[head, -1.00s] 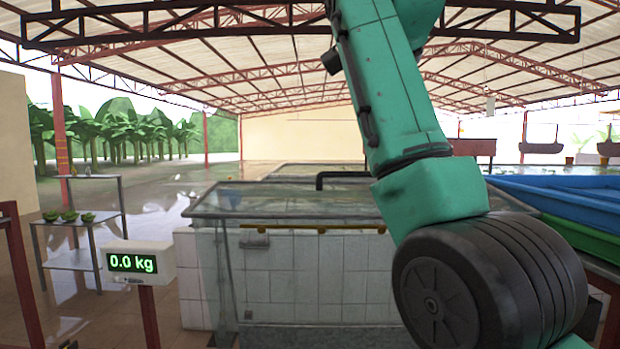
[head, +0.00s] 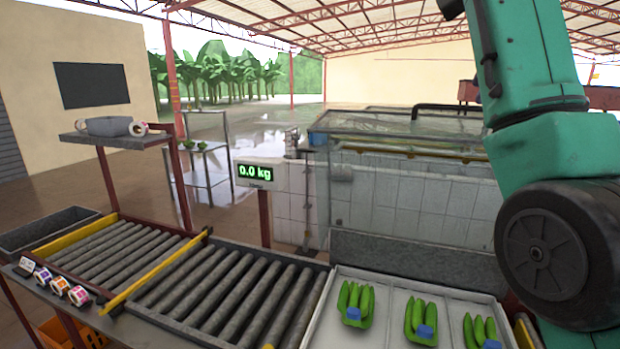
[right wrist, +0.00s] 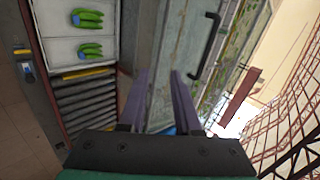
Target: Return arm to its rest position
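My right arm (head: 535,150) stands raised at the right side of the head view, its green links running up out of the frame and its dark round joint low at the right. I cannot make out its fingertips in the head view. In the right wrist view the right gripper (right wrist: 160,103) has its two purple-grey fingers apart, with nothing held between them. Tank and floor show beyond the fingers. My left gripper is in neither view.
A white tray (head: 385,337) with several green banana clusters lies front right, beside a roller conveyor (head: 225,298). A scale display (head: 257,173) reads 0.0 kg. A glass-sided, tiled water tank (head: 420,192) stands behind. A shelf (head: 115,141) and label rolls (head: 60,286) are at left.

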